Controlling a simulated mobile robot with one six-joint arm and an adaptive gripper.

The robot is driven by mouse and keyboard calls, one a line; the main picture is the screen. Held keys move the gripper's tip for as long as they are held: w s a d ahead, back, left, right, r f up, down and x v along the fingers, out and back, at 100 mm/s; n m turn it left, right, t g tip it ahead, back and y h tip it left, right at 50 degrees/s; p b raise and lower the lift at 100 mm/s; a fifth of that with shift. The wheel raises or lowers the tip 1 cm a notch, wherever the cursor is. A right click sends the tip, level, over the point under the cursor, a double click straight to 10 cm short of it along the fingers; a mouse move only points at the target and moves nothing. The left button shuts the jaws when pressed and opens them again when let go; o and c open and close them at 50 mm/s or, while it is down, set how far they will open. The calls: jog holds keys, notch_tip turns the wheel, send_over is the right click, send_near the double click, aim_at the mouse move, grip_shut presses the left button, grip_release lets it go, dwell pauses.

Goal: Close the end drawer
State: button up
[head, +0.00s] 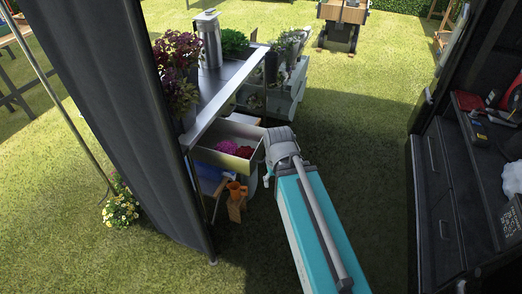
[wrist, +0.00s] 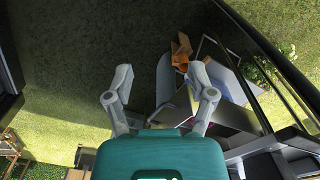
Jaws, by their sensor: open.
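The end drawer (head: 224,160) is pulled out of the metal counter unit (head: 232,92) in the head view. Magenta and dark red flowers (head: 238,150) lie inside it. My arm's grey joint stands just right of the drawer's outer end and my arm hides part of that area. My gripper does not show clearly in the head view. In the wrist view my gripper (wrist: 160,88) is open, its two fingers wide apart with nothing held between them. Grey and pale panels show beyond the right finger; I cannot tell which is the drawer's front or whether the finger touches it.
Potted plants (head: 178,60) and a metal canister (head: 209,40) stand on the counter. A dark cabinet (head: 440,190) is at right. Grass between is open.

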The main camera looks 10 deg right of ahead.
jog(key=shift+w+f+b, duration=0.25)
jog(key=shift+f+b, duration=0.1)
jog(key=shift+f, duration=0.05)
jog(key=c, duration=0.4)
jog(key=shift+w+a+f+y+b, duration=0.1)
jog(key=shift+w+f+y+b, duration=0.6)
jog(key=shift+f+b, duration=0.35)
grip_shut()
jog(key=w+d+f+m+t+y+b, duration=0.25)
jog(key=w+f+y+b, duration=0.5)
jog(key=w+b, duration=0.5)
jog(key=w+d+m+t+y+b, duration=0.2)
jog(key=w+d+t+y+b, duration=0.1)
jog(key=d+b, duration=0.4)
jog(key=w+d+f+m+t+y+b, duration=0.1)
jog(key=w+d+m+t+y+b, duration=0.1)
jog(key=d+b, duration=0.5)
jog(key=w+d+t+y, duration=0.1)
jog(key=w+t, duration=0.1)
jog(key=w, duration=0.1)
jog(key=shift+w+d+b, duration=0.15)
jog(key=shift+w+b, duration=0.25)
jog(key=shift+f, duration=0.1)
